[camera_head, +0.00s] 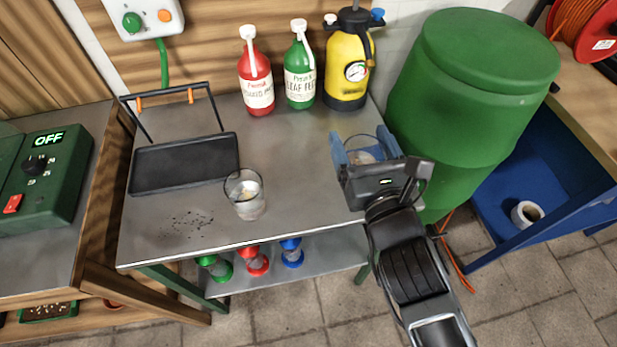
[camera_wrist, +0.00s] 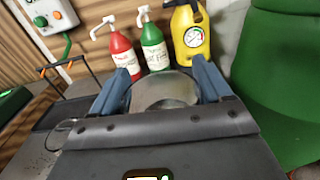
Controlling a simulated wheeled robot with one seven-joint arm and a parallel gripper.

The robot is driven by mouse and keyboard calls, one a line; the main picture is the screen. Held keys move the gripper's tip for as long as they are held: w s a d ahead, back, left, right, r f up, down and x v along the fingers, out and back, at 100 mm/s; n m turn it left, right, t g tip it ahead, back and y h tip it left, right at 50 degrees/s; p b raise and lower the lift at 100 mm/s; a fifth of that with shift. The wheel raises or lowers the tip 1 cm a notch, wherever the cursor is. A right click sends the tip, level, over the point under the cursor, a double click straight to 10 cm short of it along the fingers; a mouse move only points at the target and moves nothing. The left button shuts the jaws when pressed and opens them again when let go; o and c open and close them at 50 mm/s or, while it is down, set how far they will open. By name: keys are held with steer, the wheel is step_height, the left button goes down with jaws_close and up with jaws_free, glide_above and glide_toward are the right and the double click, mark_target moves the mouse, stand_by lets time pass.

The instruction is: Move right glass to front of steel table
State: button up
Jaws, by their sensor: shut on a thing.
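The steel table (camera_head: 300,145) stands in the middle of the head view. My gripper (camera_head: 362,150) is over the table's right part. Its blue fingers are shut on the right glass (camera_head: 363,156), one on each side, and the gripper body partly hides it. The right glass (camera_wrist: 165,90) also shows between the fingers (camera_wrist: 160,85) in the wrist view. I cannot tell whether its base touches the table. A second, left glass (camera_head: 245,196) stands upright near the table's front middle, holding something clear or pale. Its rim shows in the wrist view (camera_wrist: 62,130).
A red bottle (camera_head: 257,85), a green bottle (camera_head: 299,80) and a yellow sprayer (camera_head: 347,75) stand along the back. A black tray (camera_head: 183,165) is at left. A green barrel (camera_head: 470,90) closely borders the right side. The table's front right is clear.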

steer(key=shift+w+a+f+b, duration=0.3)
steer(key=shift+a+f+b, duration=0.85)
steer(key=shift+f, duration=0.25)
steer(key=shift+w+a+f+b, duration=0.25)
steer(key=shift+a+f+b, duration=0.7)
steer(key=shift+a+f, duration=0.35)
steer(key=shift+w+a+f+b, duration=0.3)
steer(key=shift+a+f+b, duration=0.8)
steer(key=shift+f, duration=0.35)
steer(key=shift+f, duration=0.15)
steer(key=o, duration=1.7)
steer(key=b+v, duration=0.1)
steer(key=v, duration=1.1)
